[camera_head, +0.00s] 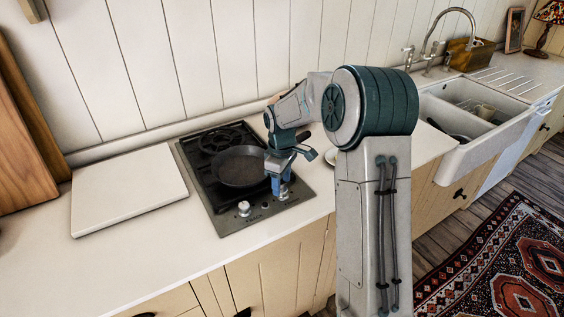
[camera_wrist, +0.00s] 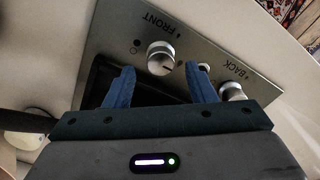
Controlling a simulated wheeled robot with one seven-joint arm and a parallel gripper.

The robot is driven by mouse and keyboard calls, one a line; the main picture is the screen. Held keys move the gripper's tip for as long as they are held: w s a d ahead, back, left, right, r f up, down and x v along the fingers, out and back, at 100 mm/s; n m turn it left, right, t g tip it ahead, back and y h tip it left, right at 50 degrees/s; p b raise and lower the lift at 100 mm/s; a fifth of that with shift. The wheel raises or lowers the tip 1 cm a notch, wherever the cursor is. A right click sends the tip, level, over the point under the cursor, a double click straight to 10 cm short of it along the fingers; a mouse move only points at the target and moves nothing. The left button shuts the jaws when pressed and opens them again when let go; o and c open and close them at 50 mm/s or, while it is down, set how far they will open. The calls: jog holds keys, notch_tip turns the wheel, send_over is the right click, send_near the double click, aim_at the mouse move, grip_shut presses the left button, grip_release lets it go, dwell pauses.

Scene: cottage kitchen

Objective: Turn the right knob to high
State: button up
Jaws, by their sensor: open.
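The right knob (camera_head: 283,191) is a silver round knob on the front strip of the steel hob; in the head view my gripper partly covers it. In the wrist view the nearer knob, labelled FRONT (camera_wrist: 160,57), appears to be the same one, with a dark mark on its face. My gripper (camera_head: 279,183) points down just over the right knob. In the wrist view its blue fingers (camera_wrist: 162,78) are apart, one to each side of the knob, with visible gaps. Contact is not visible. The left knob (camera_head: 244,208), labelled BACK (camera_wrist: 232,91), stands apart, partly behind a finger in the wrist view.
A dark frying pan (camera_head: 239,167) sits on the hob (camera_head: 225,222), close behind the gripper. A white board (camera_head: 127,190) lies on the counter to the left. A sink (camera_head: 466,150) is at the right. The counter in front of the board is clear.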

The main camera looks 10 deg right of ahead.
aim_at(282, 189)
notch_tip(282, 189, up, 12)
jog(key=shift+b, duration=0.45)
jog(key=shift+r, duration=0.1)
jog(key=s+m+t, duration=0.1)
jog(key=s+m, duration=0.4)
jog(key=s, duration=0.9)
jog(key=s+f+m+t, duration=0.1)
jog(key=s+m, duration=0.4)
jog(key=s, duration=1)
jog(key=shift+d+t, duration=0.25)
jog(key=shift+t, duration=0.35)
jog(key=shift+f, duration=0.1)
